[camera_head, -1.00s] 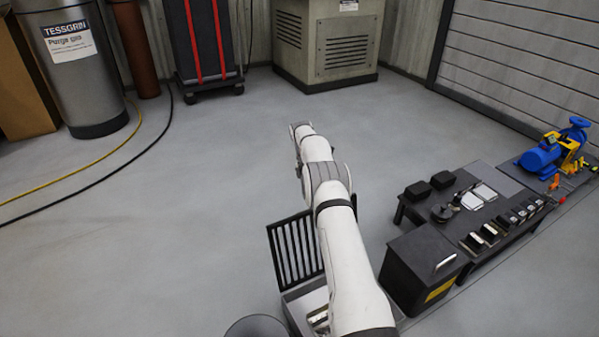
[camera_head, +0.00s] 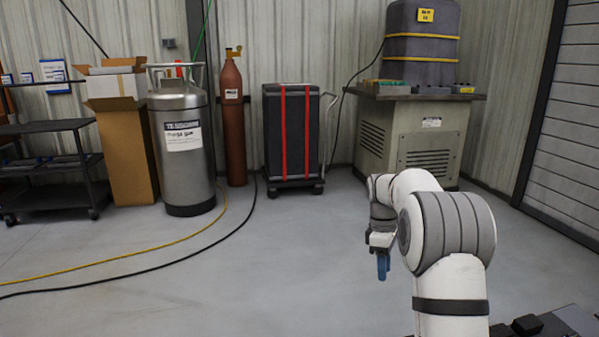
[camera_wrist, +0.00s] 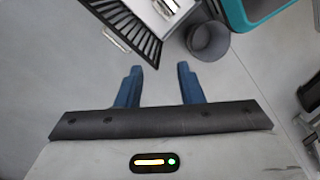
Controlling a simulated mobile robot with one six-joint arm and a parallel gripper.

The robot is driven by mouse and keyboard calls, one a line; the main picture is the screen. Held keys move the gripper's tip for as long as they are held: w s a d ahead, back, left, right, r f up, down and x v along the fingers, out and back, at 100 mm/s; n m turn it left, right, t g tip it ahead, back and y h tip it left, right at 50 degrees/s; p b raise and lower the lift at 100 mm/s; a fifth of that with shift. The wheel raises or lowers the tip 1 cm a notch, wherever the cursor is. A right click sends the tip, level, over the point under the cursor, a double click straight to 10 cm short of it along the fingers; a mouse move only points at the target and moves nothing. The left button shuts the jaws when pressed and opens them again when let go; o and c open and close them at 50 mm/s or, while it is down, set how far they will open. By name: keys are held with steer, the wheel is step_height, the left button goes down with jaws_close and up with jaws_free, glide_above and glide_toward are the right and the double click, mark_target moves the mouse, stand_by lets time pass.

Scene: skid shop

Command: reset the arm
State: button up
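My white arm rises at the right of the head view, bent at a grey-capped joint. My gripper (camera_head: 383,266) hangs at its far end with blue fingers pointing down over bare floor. In the wrist view my gripper (camera_wrist: 158,88) shows two blue fingers spread apart with nothing between them. It is open and empty, above the floor.
The wrist view shows a black slatted rack (camera_wrist: 125,30), a grey round bin (camera_wrist: 208,42) and a teal-edged container (camera_wrist: 238,15). The head view shows a steel tank (camera_head: 183,165), a red cylinder (camera_head: 233,130), a strapped cart (camera_head: 290,150) and a machine cabinet (camera_head: 400,135).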

steer(key=s+a+r+m+t+p, duration=0.35)
steer(key=s+r+m+p, duration=0.4)
steer(key=s+r, duration=0.9)
steer(key=s+a+r+m+p, duration=0.1)
steer(key=s+r+m+p, duration=0.1)
steer(key=s+p, duration=0.3)
steer(key=s+a+r+m+t+y+p, duration=0.1)
steer(key=s+p, duration=0.4)
steer(key=s, duration=0.6)
step_height(320, 180, up, 3)
steer(key=shift+s+a+f+m, duration=0.15)
steer(key=shift+a+m, duration=0.5)
steer(key=shift+m, duration=0.4)
steer(key=shift+s, duration=0.1)
